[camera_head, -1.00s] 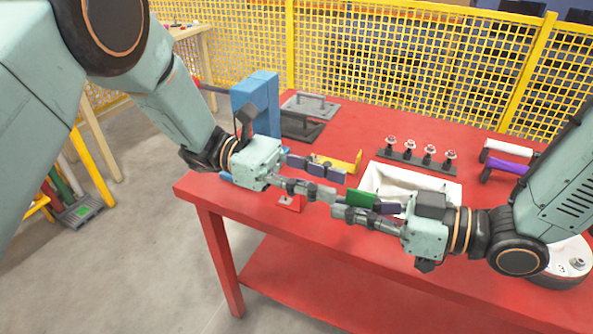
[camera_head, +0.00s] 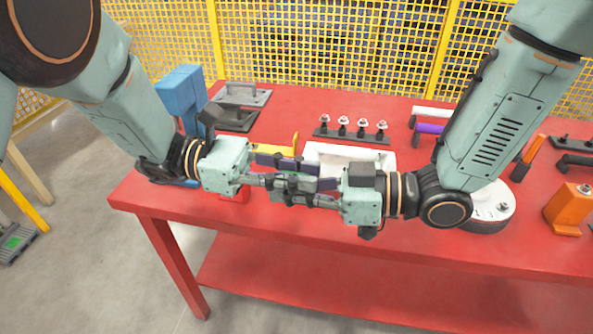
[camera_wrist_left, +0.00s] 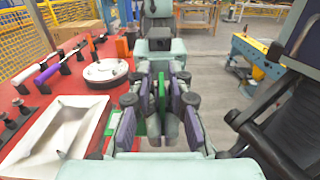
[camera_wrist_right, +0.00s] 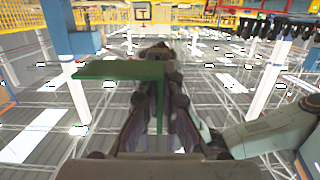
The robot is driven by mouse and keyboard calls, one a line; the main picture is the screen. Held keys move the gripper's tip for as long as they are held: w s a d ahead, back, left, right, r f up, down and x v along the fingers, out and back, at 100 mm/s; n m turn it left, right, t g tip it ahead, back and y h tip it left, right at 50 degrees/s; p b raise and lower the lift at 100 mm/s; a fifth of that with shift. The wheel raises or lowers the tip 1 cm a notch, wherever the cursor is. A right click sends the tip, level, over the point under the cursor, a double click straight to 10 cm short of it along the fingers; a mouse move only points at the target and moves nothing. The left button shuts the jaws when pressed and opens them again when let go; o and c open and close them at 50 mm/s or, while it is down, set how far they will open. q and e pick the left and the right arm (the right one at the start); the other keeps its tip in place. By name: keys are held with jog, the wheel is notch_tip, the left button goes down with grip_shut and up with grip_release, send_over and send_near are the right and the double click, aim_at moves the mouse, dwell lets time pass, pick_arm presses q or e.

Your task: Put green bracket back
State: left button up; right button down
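The green bracket is mostly hidden in the head view, behind the meeting fingers. In the right wrist view the green bracket (camera_wrist_right: 120,70) shows as a flat plate with an upright strip running down between my right fingers. My right gripper (camera_head: 283,188) appears shut on that strip, above the table. In the left wrist view the green strip (camera_wrist_left: 162,95) stands between my left fingers, with a gap on each side. My left gripper (camera_head: 312,182) is open around the bracket, facing the right gripper. Their fingers overlap in the head view.
The red table (camera_head: 270,262) lies below. A white tray (camera_head: 380,154) is behind the grippers. A yellow bracket (camera_head: 285,147), a blue block (camera_head: 182,90) and a black rack with several knobs (camera_head: 352,134) stand nearby. A round white part (camera_head: 490,212) and orange block (camera_head: 568,210) are right.

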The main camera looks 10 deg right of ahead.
dwell(0.3)
jog(key=c, duration=1.4)
grip_release()
jog(key=shift+c, duration=0.2)
jog(key=v, duration=0.7)
jog(key=shift+d, duration=0.15)
jog(key=shift+s, duration=0.1)
